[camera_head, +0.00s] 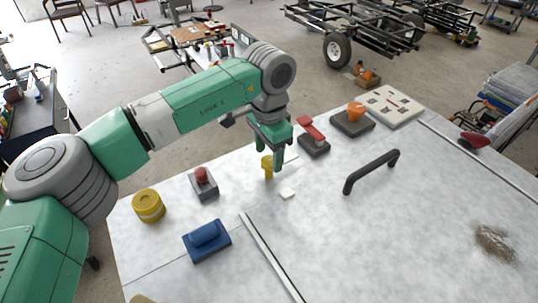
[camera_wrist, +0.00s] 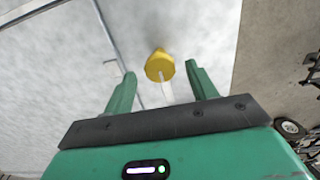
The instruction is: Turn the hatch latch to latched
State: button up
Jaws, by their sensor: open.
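The likely hatch latch is a small yellow knob (camera_head: 267,167) standing on the pale grey tabletop panel, just below my gripper. In the wrist view the yellow knob (camera_wrist: 160,66) has a rounded top and a pale strip running from it toward me. My gripper (camera_head: 270,157) points down with its fingers apart. In the wrist view my gripper (camera_wrist: 161,74) is open, with the knob showing in the gap between the fingertips. I cannot tell whether a finger touches it. The fingers partly hide the knob in the head view.
A red lever (camera_head: 312,130) and an orange knob (camera_head: 355,110) stand behind to the right. A black bar handle (camera_head: 372,170) is on the right. A red button (camera_head: 202,175), yellow cylinder (camera_head: 148,206) and blue rocker (camera_head: 207,237) lie left and front. The right foreground is mostly clear.

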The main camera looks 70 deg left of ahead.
jog(key=shift+f, duration=0.6)
grip_shut()
